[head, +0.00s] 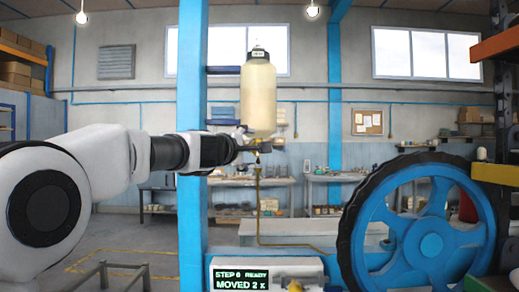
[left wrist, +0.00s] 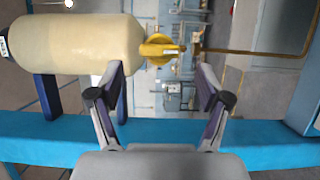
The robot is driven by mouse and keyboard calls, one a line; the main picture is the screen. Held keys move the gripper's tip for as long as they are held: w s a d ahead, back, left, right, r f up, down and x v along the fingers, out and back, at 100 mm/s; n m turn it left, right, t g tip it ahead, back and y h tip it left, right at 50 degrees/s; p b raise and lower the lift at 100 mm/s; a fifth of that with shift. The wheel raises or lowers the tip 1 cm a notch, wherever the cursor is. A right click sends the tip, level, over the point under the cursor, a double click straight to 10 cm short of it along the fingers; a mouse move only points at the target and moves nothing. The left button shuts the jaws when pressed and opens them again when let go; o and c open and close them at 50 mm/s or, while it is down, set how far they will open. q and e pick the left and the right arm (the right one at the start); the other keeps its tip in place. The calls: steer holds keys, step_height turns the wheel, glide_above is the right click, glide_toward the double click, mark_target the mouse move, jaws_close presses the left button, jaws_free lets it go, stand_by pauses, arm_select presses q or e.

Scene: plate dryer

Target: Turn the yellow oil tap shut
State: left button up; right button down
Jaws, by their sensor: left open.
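The yellow oil tap (left wrist: 160,50) shows in the left wrist view, just below the neck of the cream oil bottle (left wrist: 80,44). In the head view the bottle (head: 259,98) hangs upright on the blue post, and the tap is small and partly hidden behind my gripper. My left gripper (left wrist: 158,70) is open, with one finger on each side of the tap's line. The tap lies just beyond and between the fingertips; I cannot tell whether they touch it. In the head view my left gripper (head: 249,143) reaches in from the left. My right gripper is not in view.
A blue post (head: 193,230) stands beside the gripper. A thin brown pipe (head: 257,200) runs down from the tap. A large blue wheel (head: 425,220) with a black rim stands at right. A display (head: 240,275) reads "STEP 6 READY, MOVED 2 x". Workbenches are behind.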

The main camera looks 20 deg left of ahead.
arm_select(q)
steer(key=w+p, duration=0.1)
steer(key=w, duration=0.1)
steer(key=w+p, duration=0.1)
steer(key=w, duration=0.1)
steer(key=w+d+p, duration=0.1)
steer(key=w+p, duration=0.1)
steer(key=shift+r, duration=0.25)
steer(key=shift+w+f, duration=0.15)
steer(key=shift+a+f, duration=0.1)
